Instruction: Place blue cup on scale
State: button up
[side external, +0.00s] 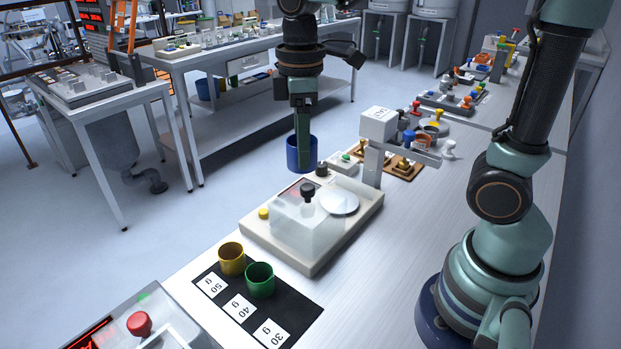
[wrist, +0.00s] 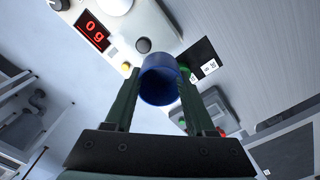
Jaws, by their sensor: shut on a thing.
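The blue cup (side external: 302,158) is held off the table, in the air beyond the far left edge of the scale. My gripper (side external: 301,140) is shut on it, with fingers on both sides of the cup. In the wrist view the blue cup (wrist: 160,82) sits between the fingertips. The beige scale (side external: 352,232) stands on the table with a bare round silver plate (side external: 338,201) and a clear cover with a black knob (side external: 307,190). The cover sits beside the plate. The scale's display (wrist: 93,31) reads 0 g.
A black mat (side external: 297,309) with 50, 40 and 30 g labels holds a yellow cup (side external: 232,259) and a green cup (side external: 260,280). A white hopper (side external: 379,124) on a post stands behind the plate. A panel with a red button (side external: 139,324) is at the front.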

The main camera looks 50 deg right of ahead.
jog(key=w+d+r+m, duration=0.1)
jog(key=d+r+m, duration=0.1)
jog(key=d+m, duration=1)
jog(key=d+f+n, duration=0.1)
jog(key=f, duration=0.5)
jog(key=d+f+n, duration=0.1)
jog(key=f, duration=0.6)
jog(key=d+f+n, duration=0.1)
jog(key=f, duration=0.5)
jog(key=shift+w+f, duration=0.2)
jog(key=shift+f, duration=0.2)
jog(key=shift+f, duration=0.15)
jog(key=o, duration=1.3)
